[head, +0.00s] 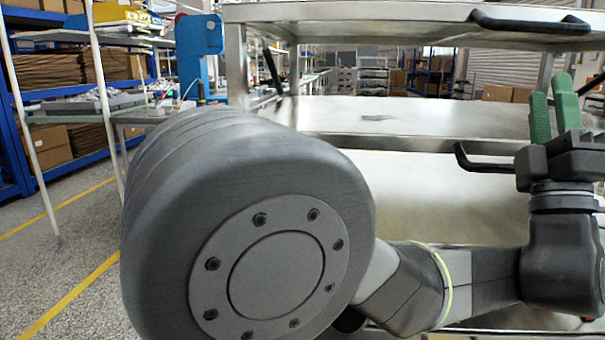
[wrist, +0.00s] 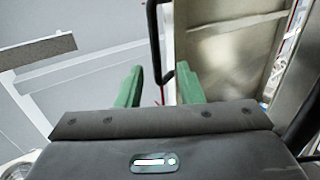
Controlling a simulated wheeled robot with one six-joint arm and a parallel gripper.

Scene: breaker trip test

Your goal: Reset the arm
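My gripper (head: 551,95) is at the right of the head view, with its two green fingers pointing up in front of a metal rack. In the wrist view the fingers of my gripper (wrist: 160,82) stand apart with a gap between them, and I see nothing clamped there. A black bar (wrist: 153,35) shows beyond the fingers, its lower end near the gap; I cannot tell how far away it is. My own arm's large grey joint fills the middle of the head view and hides much behind it. No breaker can be made out in either view.
The metal rack (head: 400,118) stands close in front, with a black handle (head: 530,22) on top and another (head: 480,163) lower, left of my gripper. A blue post (head: 190,55) and loaded shelves (head: 60,75) stand at left. Speckled floor with yellow lines (head: 75,293) is clear there.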

